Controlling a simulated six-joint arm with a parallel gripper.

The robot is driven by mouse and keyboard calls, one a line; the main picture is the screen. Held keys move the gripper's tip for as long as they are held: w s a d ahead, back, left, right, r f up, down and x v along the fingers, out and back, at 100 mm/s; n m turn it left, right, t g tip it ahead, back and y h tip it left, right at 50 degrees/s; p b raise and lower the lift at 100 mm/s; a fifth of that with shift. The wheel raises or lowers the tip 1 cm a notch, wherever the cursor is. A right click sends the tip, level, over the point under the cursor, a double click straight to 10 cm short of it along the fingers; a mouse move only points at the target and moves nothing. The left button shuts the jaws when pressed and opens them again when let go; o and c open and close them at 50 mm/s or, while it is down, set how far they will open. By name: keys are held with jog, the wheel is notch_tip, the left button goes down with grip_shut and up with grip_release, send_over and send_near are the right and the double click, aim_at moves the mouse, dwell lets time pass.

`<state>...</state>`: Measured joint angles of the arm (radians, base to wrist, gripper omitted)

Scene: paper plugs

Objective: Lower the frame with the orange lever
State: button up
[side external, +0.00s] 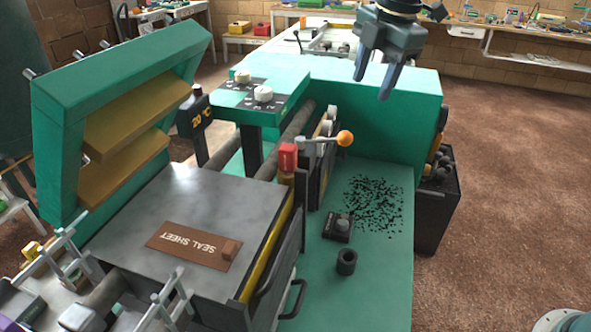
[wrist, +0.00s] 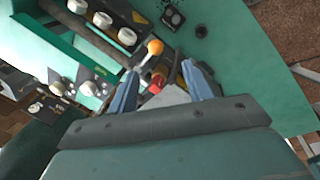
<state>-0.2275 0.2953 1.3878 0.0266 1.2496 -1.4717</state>
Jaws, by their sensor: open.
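The orange lever's ball knob (side external: 345,138) sits at the end of a metal rod beside the machine's black bed, pointing right. It also shows in the wrist view (wrist: 155,47), just beyond my fingertips and between their lines. The green frame (side external: 60,120) stands raised and tilted at the left, with tan pads on its inner side. My gripper (side external: 373,86) is above and slightly to the right of the knob, apart from it. Its two blue fingers are spread with nothing between them, as the wrist view (wrist: 160,72) also shows.
A red-topped post (side external: 287,158) stands left of the knob. A grey plate (side external: 190,195) carries a brown seal sheet (side external: 193,245). White knobs sit on a green panel (side external: 270,92). Black bits (side external: 373,205), a small black box (side external: 338,226) and a black ring (side external: 346,262) lie on the green deck.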

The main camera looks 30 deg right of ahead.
jog(key=s+d+r+m, duration=0.1)
jog(key=s+d+m, duration=0.2)
jog(key=s, duration=0.3)
jog(key=s+d+r+m+t, duration=0.1)
jog(key=s+d+m, duration=0.2)
jog(key=s+m, duration=0.2)
jog(key=shift+s, duration=0.75)
jog(key=shift+s+d+r, duration=0.1)
jog(key=shift+d, duration=0.05)
